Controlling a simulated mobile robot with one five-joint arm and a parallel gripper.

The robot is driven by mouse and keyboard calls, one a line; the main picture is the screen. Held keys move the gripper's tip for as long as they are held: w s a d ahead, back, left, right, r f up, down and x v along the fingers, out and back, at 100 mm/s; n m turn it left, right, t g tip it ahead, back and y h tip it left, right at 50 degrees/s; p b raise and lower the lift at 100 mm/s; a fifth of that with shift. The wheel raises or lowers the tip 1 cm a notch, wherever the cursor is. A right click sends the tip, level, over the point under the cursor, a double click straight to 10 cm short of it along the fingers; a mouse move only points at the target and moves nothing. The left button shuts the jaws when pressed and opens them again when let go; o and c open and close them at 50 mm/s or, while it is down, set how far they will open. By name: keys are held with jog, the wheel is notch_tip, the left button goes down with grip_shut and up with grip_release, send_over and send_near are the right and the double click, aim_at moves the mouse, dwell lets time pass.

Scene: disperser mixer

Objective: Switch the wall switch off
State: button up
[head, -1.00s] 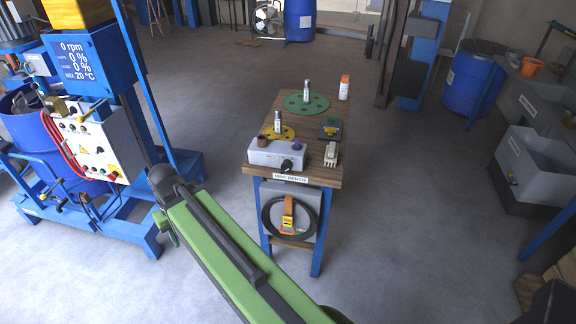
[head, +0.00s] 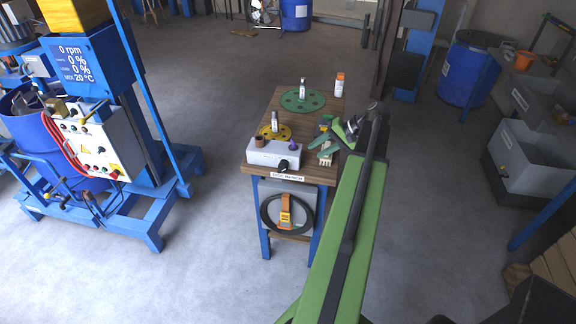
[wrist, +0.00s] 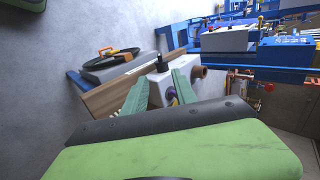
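No switch mounted on a wall can be made out; I cannot tell which thing is the wall switch. A pale grey box (head: 272,152) on the bench's front edge carries a black knob (head: 284,165), a brown cylinder (head: 259,142) and a purple knob (head: 293,145). The box also shows in the wrist view (wrist: 154,91), with its black knob (wrist: 162,64). My gripper (head: 322,142) is over the bench's right front, right of the box. Its green fingers, also in the wrist view (wrist: 163,80), are apart with nothing held between them. The gripper partly hides a small beige item (head: 326,158).
A blue mixer with a control panel (head: 101,147) stands left.

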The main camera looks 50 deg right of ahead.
aim_at(286, 168)
jog(key=b+x, duration=1.1)
jog(key=x, duration=0.5)
jog(key=shift+f, duration=0.3)
jog(key=shift+w+a+f+b, duration=0.2)
jog(key=shift+w+b, duration=0.2)
jog(key=shift+b, duration=0.05)
grip_shut()
